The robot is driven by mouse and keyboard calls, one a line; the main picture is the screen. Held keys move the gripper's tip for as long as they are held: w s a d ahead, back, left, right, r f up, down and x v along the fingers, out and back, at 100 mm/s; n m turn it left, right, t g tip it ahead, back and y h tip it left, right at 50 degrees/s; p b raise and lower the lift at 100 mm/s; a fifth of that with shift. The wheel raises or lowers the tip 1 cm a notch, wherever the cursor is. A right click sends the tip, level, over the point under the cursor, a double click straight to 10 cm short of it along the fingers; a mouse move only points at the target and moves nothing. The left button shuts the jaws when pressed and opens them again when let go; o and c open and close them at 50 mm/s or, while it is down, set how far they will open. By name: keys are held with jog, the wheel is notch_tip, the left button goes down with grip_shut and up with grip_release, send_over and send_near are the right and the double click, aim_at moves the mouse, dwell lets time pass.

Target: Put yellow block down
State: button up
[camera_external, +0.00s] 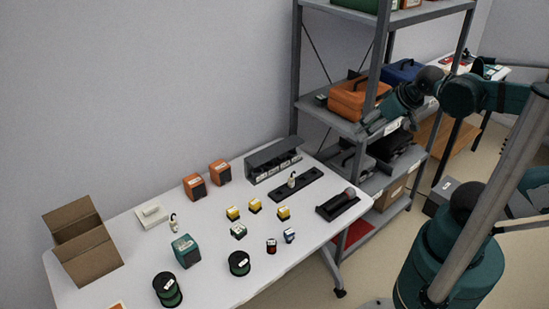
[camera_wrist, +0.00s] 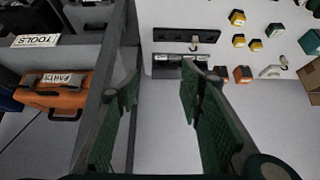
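Three yellow blocks stand grouped on the white table (camera_external: 215,275): a left one (camera_external: 233,213), a middle one (camera_external: 255,206) and a right one (camera_external: 283,213). They also show small at the upper right of the wrist view, as one block (camera_wrist: 237,18), a second (camera_wrist: 239,40) and a third (camera_wrist: 256,45). My gripper (camera_external: 373,124) is up beside the shelf rack, right of the table and well away from the blocks. In the wrist view my gripper (camera_wrist: 160,85) has its two green fingers apart, with nothing between them.
The grey shelf rack (camera_external: 297,70) with an orange case (camera_external: 355,98) is close to my gripper. The table's front edge is partly clear.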

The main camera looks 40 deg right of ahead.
jog(key=shift+s+d, duration=0.15)
jog(key=shift+o, duration=0.5)
jog(key=t+b, duration=0.2)
jog(key=b, duration=0.1)
send_over(231, 217)
jog(key=s+d, duration=0.1)
jog(key=s, duration=0.4)
jog(key=f, duration=2.6)
jog(key=shift+d+f, duration=0.1)
jog(key=shift+d, duration=0.1)
